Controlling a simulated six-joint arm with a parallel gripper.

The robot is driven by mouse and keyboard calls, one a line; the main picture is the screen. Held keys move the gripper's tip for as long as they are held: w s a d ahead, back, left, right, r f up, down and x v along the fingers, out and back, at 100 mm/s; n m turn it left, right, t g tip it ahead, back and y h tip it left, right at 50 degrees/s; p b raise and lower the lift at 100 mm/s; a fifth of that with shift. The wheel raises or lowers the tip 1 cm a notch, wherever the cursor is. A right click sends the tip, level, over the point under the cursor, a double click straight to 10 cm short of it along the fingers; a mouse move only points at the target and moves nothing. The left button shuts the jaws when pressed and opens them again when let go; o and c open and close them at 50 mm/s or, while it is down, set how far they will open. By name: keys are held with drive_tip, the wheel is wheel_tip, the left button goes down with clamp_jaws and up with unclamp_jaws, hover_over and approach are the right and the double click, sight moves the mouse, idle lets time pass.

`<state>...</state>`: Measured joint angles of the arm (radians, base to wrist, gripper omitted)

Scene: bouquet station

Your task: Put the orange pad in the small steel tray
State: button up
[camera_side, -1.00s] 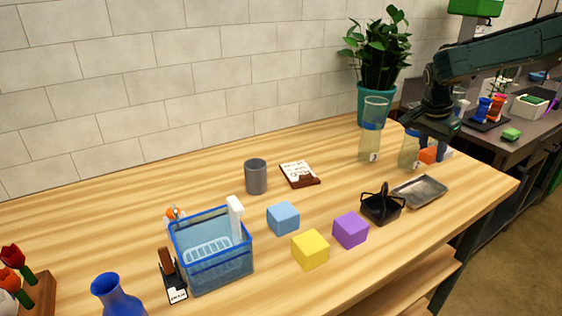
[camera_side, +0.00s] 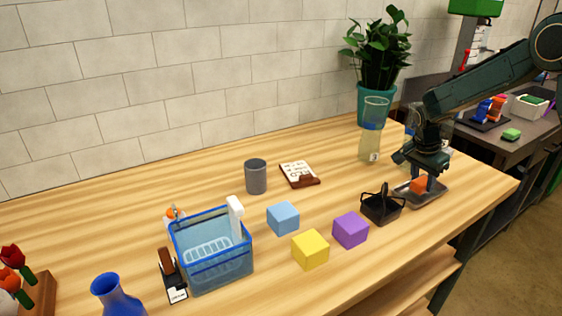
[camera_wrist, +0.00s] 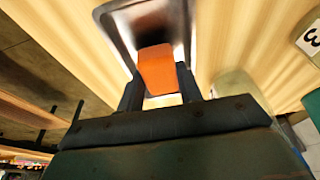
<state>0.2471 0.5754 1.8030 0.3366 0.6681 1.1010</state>
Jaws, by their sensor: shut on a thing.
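The orange pad (camera_side: 418,185) is between the fingers of my gripper (camera_side: 425,184), which is shut on it. The small steel tray (camera_side: 433,197) lies on the right part of the table, and the pad is over it or inside its rim; I cannot tell whether it touches the tray floor. In the wrist view the orange pad (camera_wrist: 159,70) shows between the two dark fingers of my gripper (camera_wrist: 160,85), with the steel tray (camera_wrist: 120,25) around and beyond it. My gripper hides part of the tray in the side view.
A black basket (camera_side: 381,207) with a handle stands just left of the tray. Purple (camera_side: 350,230), yellow (camera_side: 310,249) and blue (camera_side: 283,218) blocks lie further left. A clear vase (camera_side: 370,145) stands behind. The table's front edge is close to the tray.

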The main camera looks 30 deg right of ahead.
drive_tip(key=shift+f, duration=0.55)
drive_tip(key=shift+f, duration=0.15)
drive_tip(key=o, duration=0.7)
drive_tip(key=shift+c, duration=0.2)
drive_tip(key=v, duration=1.2)
drive_tip(key=shift+r, duration=0.25)
